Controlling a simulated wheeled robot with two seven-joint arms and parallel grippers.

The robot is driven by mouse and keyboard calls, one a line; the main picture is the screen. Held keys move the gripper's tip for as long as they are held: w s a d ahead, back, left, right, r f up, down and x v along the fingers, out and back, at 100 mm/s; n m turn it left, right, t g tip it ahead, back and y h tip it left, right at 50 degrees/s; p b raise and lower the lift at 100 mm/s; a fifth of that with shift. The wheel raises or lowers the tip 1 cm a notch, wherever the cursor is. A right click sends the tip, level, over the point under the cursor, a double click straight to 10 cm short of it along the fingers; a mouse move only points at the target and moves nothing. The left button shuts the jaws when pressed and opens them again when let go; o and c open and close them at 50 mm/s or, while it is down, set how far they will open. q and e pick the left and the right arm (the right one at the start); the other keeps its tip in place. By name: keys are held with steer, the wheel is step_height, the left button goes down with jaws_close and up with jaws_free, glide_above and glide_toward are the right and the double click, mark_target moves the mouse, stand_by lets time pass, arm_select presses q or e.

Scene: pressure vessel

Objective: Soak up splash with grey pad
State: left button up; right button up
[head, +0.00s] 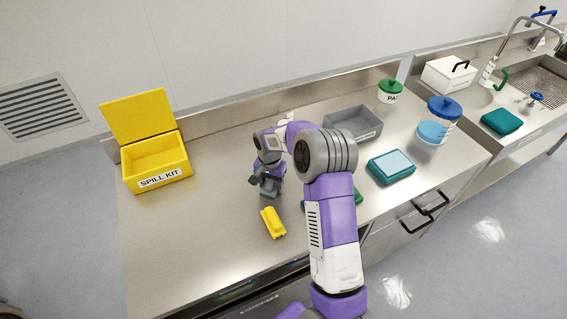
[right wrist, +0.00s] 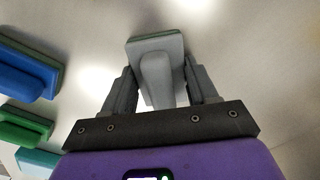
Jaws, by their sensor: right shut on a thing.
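My right gripper (head: 268,180) points down over the steel counter and is shut on the grey pad (head: 270,189). In the right wrist view, the fingers (right wrist: 162,88) close on the grey handle of the pad (right wrist: 170,48), and a green edge shows at its far side. I cannot tell whether the pad touches the counter. I cannot make out a splash on the steel; glare and my arm hide parts of it. My left gripper is not in view.
A yellow block (head: 272,222) lies close in front of the gripper. An open yellow spill kit box (head: 157,179) stands left. A grey tray (head: 352,122) is behind my arm. Blue (right wrist: 28,72) and green (right wrist: 24,127) pads lie left in the wrist view. The counter's left-front is clear.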

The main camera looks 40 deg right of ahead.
steer(key=d, duration=0.2)
steer(key=s+d, duration=0.1)
steer(key=d, duration=0.1)
steer(key=shift+d+r+p, duration=0.1)
steer(key=shift+r+p, duration=0.1)
steer(key=shift+p, duration=0.3)
step_height(320, 180, up, 2)
steer(key=shift+p, duration=0.3)
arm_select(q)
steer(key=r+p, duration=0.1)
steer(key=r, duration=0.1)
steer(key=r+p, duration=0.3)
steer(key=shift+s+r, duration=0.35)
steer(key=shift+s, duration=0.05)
arm_select(e)
step_height(320, 180, up, 6)
steer(key=shift+f, duration=0.1)
